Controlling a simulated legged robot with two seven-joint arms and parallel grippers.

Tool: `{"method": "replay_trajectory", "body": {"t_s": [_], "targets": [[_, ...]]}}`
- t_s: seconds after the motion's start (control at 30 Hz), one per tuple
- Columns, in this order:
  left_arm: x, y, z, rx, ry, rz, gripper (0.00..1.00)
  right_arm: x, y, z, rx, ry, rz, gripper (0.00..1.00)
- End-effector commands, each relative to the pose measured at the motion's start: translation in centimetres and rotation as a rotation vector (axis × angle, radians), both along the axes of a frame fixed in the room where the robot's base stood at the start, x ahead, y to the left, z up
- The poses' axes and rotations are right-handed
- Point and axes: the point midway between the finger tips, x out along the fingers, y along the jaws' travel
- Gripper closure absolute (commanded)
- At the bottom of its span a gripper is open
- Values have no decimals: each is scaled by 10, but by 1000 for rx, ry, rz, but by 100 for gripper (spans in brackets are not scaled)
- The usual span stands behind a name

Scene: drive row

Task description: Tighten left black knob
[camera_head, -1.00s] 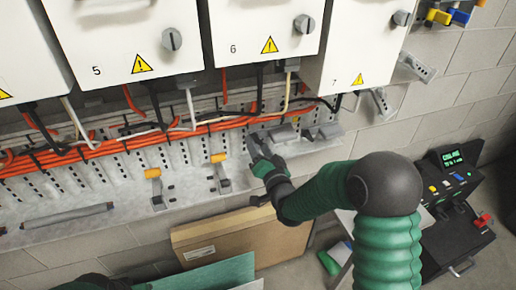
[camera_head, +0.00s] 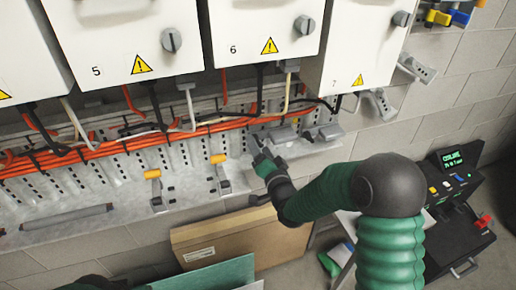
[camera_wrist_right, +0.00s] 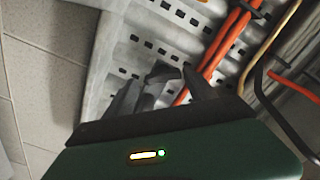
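My right gripper (camera_head: 259,150) is at the front edge of the perforated metal tray (camera_head: 125,205), below cabinet 6. In the right wrist view the fingers (camera_wrist_right: 160,92) are spread apart, with a dark grey piece (camera_wrist_right: 162,72) showing between their tips. I cannot tell whether the fingers touch it, or whether it is the left black knob. A grey bracket (camera_head: 283,134) sits just right of the fingertips in the head view, with another (camera_head: 325,132) further right. The fingers hide what lies directly behind them. My left gripper is not in view.
Orange cables (camera_head: 130,143) run along the tray behind the gripper. Two orange-topped brackets (camera_head: 157,190) (camera_head: 221,174) stand to its left. A cardboard box (camera_head: 235,237) is below. A black console (camera_head: 455,190) stands at the right. Numbered cabinets hang above.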

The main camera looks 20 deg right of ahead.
Motion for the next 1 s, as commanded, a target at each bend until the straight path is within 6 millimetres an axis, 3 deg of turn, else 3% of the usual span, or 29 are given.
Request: {"method": "replay_trajectory", "body": {"t_s": [0.33,0.43,0.57,0.73,0.8,0.87,1.0], "targets": [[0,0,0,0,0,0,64,-1,2,1,-2,-2,4,27],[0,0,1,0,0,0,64,-10,2,1,-2,-1,5,27],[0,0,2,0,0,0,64,-38,0,0,-2,2,4,27],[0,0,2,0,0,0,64,-89,-2,0,-2,2,4,27],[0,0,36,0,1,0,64,-105,-2,10,3,10,5,27],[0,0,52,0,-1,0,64,-116,-3,11,3,10,4,27],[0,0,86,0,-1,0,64,-118,-4,11,3,8,5,27]]}}
